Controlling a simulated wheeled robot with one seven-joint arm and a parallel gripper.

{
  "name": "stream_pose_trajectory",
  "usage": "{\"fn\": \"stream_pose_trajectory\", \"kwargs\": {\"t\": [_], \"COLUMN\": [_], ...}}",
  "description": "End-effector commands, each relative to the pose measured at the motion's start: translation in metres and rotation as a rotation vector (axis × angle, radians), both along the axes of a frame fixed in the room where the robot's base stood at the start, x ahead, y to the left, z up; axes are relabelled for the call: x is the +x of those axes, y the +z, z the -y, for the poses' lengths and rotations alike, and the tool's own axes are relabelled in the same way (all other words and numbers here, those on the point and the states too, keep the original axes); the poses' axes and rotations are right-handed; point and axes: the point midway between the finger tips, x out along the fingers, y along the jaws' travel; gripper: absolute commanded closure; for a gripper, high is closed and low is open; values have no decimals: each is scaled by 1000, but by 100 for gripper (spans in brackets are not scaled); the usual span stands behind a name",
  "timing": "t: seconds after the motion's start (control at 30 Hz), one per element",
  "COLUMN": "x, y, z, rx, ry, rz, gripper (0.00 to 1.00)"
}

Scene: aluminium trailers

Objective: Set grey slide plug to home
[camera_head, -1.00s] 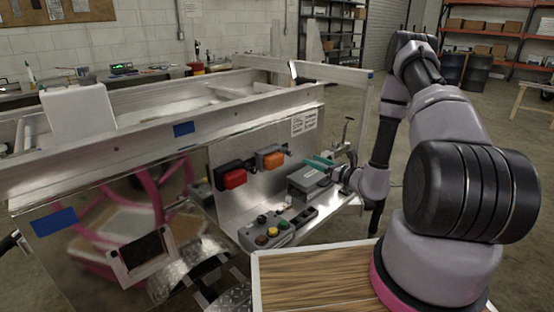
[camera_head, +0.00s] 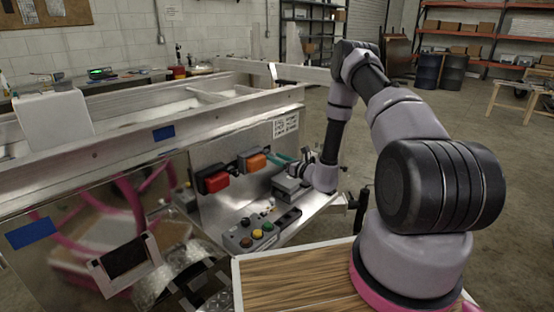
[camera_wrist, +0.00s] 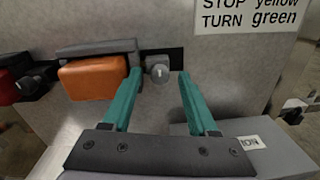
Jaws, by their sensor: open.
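A small grey round plug (camera_wrist: 160,72) with a slot in its face sits on a dark horizontal rail in the wrist view, just right of an orange block (camera_wrist: 95,78). It looks like the grey slide plug. My gripper (camera_wrist: 160,76) is open, its two teal fingers pointing at the panel, one on each side of the plug, with gaps visible on both sides. I cannot tell how deep the fingertips reach. In the head view my gripper (camera_head: 279,157) is right of the orange block (camera_head: 253,160), and the plug is too small to make out.
A red block (camera_head: 212,179) is left of the orange one on the metal panel. A grey box (camera_wrist: 265,148) stands below the right finger. A button box (camera_head: 250,234) with coloured buttons lies on the shelf. A printed label (camera_wrist: 248,14) is above right.

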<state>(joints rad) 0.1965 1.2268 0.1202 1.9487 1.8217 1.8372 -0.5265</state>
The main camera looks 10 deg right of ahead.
Motion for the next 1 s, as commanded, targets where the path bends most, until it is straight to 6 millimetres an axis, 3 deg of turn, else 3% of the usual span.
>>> {"fn": "stream_pose_trajectory", "kwargs": {"t": [0.2,0.23,0.37,0.4,1.0], "x": [0,0,0,0,0], "y": [0,0,0,0,0], "z": [0,0,0,0,0], "rx": [0,0,-1,-1,-1], "ry": [0,0,0,0,0], "rz": [0,0,-1,-1,-1], "gripper": [41,44,94,100,100]}}
